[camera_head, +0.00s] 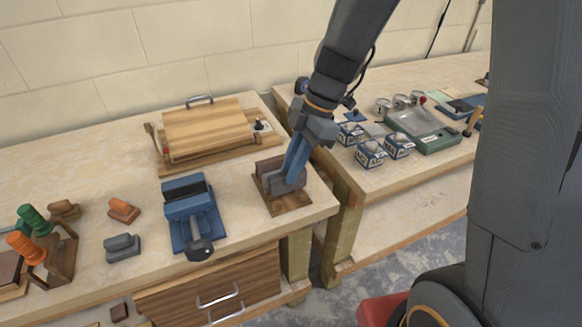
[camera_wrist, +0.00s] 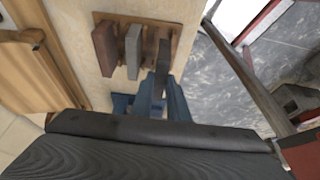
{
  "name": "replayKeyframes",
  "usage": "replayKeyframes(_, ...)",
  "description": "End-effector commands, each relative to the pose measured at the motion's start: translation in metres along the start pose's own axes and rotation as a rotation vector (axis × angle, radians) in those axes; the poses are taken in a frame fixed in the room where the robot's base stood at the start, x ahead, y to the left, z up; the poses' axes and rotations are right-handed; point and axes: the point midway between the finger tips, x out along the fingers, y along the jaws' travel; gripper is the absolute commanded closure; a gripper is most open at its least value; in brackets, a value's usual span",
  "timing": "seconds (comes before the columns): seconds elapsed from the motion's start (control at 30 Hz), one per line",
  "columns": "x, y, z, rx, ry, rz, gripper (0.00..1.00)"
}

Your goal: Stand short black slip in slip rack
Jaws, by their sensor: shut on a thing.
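The slip rack (camera_head: 295,201) is a small brown wooden stand near the right front corner of the left bench; in the wrist view it shows at the top (camera_wrist: 151,27). A brown slip (camera_wrist: 104,48) and a grey slip (camera_wrist: 133,50) stand in it side by side. My gripper (camera_head: 290,178) is low over the rack, its blue fingers (camera_wrist: 170,88) shut on the short black slip (camera_wrist: 162,64). The black slip is beside the grey one at the rack's end. Whether its foot is seated in a slot is hidden.
A blue vise (camera_head: 190,213) stands left of the rack. A wooden board with a handle (camera_head: 208,125) lies behind. Grey (camera_head: 122,248) and orange (camera_head: 124,209) blocks are farther left. Blue-and-white boxes (camera_head: 370,154) stand on the right bench, across a gap.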

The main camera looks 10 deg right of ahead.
Motion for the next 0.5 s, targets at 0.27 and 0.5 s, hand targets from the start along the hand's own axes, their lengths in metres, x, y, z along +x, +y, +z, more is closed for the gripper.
replayKeyframes(0.27,-0.0002,0.0001,0.0,0.0,0.0,0.001,1.0)
replayKeyframes(0.5,0.0056,0.0005,0.0024,0.0,0.0,0.001,1.0)
